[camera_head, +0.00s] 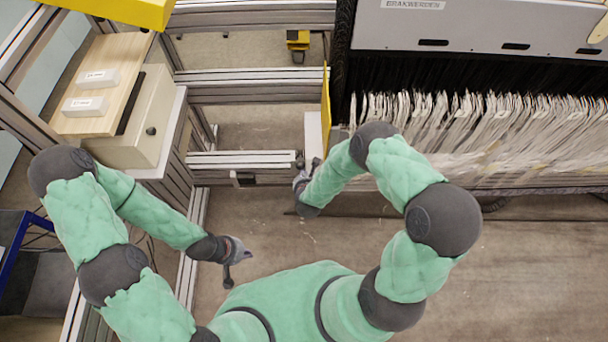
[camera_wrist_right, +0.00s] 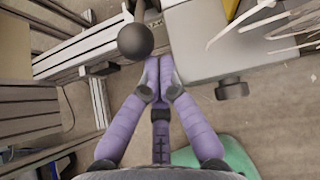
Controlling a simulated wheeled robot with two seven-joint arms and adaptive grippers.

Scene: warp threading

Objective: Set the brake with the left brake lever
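A lever with a black ball knob (camera_head: 300,159) stands at the end of the metal frame, left of the machine's white side box. I take it for the left brake lever. In the right wrist view the round black knob (camera_wrist_right: 135,41) is large, just beyond and left of my fingertips. My right gripper (camera_head: 301,180) is just below the knob in the head view. In its wrist view its purple fingers (camera_wrist_right: 158,64) meet at the tips, with nothing visible between them. I cannot tell whether they touch the lever. My left gripper (camera_head: 238,250) hangs over the floor, away from the lever; its fingers are unclear.
The white side box (camera_head: 313,132) carries a small dark knob (camera_wrist_right: 232,88), close right of my right gripper. Metal rails (camera_head: 245,160) run to the left. A wooden-topped cabinet (camera_head: 130,125) stands at left. Dense warp threads (camera_head: 470,125) fill the right. The floor below is clear.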

